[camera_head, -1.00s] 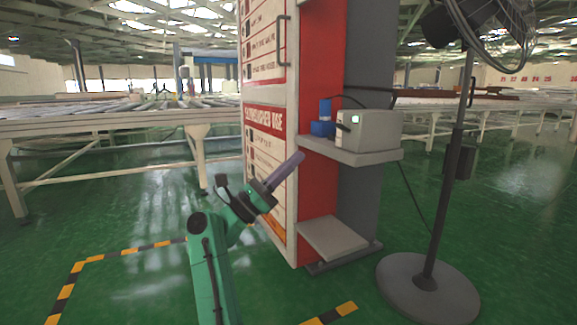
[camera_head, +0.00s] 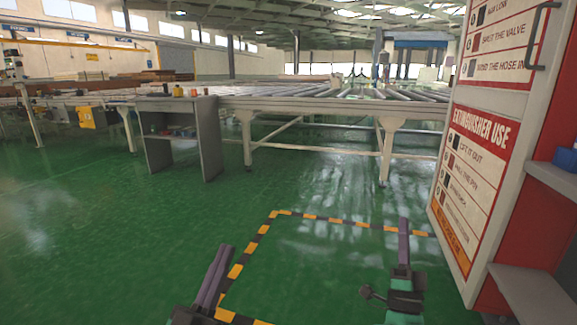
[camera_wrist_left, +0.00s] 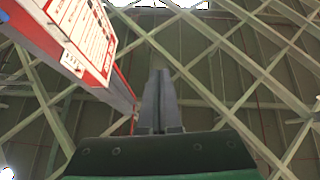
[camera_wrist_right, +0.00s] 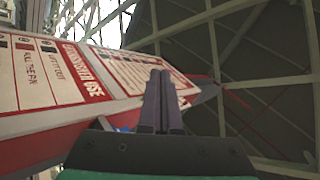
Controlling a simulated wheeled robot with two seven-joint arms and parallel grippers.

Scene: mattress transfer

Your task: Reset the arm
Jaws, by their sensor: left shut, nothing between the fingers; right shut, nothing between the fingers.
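My left gripper (camera_head: 215,272) is low in the head view, left of centre, with its purple fingers together and empty. My right gripper (camera_head: 403,240) is low and right of centre, its fingers upright, together and empty. In the left wrist view the left gripper's fingers (camera_wrist_left: 160,100) point up toward the roof beams. In the right wrist view the right gripper's fingers (camera_wrist_right: 160,100) are closed in front of the red and white extinguisher cabinet. Neither gripper appears to touch anything.
The extinguisher cabinet (camera_head: 475,180) stands close on the right, beside my right gripper. A long roller conveyor (camera_head: 330,105) crosses behind, with a grey shelf stand (camera_head: 182,140) at its left. Black and yellow tape (camera_head: 312,217) marks the green floor, which is open at the left.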

